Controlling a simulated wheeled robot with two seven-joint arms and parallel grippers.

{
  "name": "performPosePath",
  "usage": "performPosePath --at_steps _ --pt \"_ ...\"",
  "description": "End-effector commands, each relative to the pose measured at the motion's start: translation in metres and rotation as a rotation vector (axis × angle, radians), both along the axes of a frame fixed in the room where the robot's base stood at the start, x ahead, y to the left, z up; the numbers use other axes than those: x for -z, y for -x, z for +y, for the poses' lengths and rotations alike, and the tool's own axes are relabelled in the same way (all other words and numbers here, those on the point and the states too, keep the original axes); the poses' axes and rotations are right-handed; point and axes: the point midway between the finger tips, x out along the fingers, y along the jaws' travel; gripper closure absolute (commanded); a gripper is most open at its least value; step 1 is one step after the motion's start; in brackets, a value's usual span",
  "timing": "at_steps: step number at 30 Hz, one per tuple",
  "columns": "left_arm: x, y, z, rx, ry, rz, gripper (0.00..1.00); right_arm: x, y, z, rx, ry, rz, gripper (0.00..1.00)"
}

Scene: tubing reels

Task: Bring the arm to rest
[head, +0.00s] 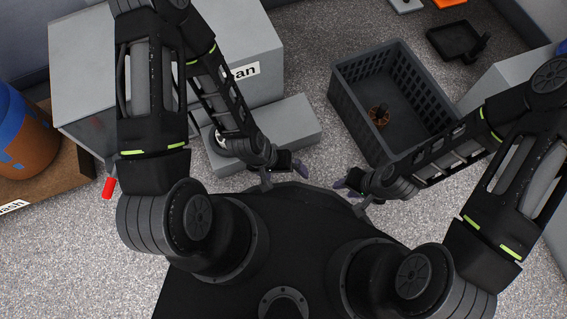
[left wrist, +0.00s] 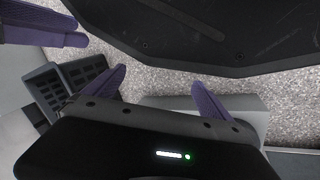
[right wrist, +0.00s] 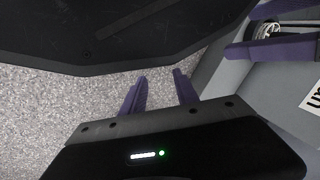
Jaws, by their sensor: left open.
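In the head view both my arms are bent, with the grippers close together in front of my dark base. My left gripper (head: 301,168) has purple fingers and is at the left of the pair. In the left wrist view its fingers (left wrist: 158,76) are spread wide with nothing between them. My right gripper (head: 343,184) is just to the right, pointing toward the left one. In the right wrist view its fingers (right wrist: 160,74) stand apart by a smaller gap, empty. Each wrist view also shows the other gripper's purple fingers near an upper corner.
A low grey block (head: 290,125) and a large grey box (head: 240,35) are behind the left arm. A red cylinder (head: 108,188) lies on the speckled floor at left. A black tray (head: 455,40) is far right.

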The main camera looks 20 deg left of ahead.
Motion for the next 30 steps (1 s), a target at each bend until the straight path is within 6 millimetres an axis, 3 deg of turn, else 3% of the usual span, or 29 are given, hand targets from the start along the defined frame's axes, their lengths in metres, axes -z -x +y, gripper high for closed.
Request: performPosePath --at_steps 8,13,17,30 --pt "-0.004 -0.001 0.001 0.002 -0.002 0.000 0.05 -0.004 0.000 0.000 0.000 0.000 0.000 0.64" --pt "-0.035 0.000 0.000 0.005 0.000 0.002 0.05 -0.035 0.002 0.001 -0.003 -0.002 0.003 0.64" --pt "-0.079 0.003 -0.002 0.011 0.003 0.007 0.05 -0.080 0.004 0.003 -0.010 -0.006 0.007 0.64" --pt "-0.262 0.016 -0.013 0.041 0.021 0.032 0.05 -0.263 0.017 0.014 -0.039 -0.024 0.031 0.64"
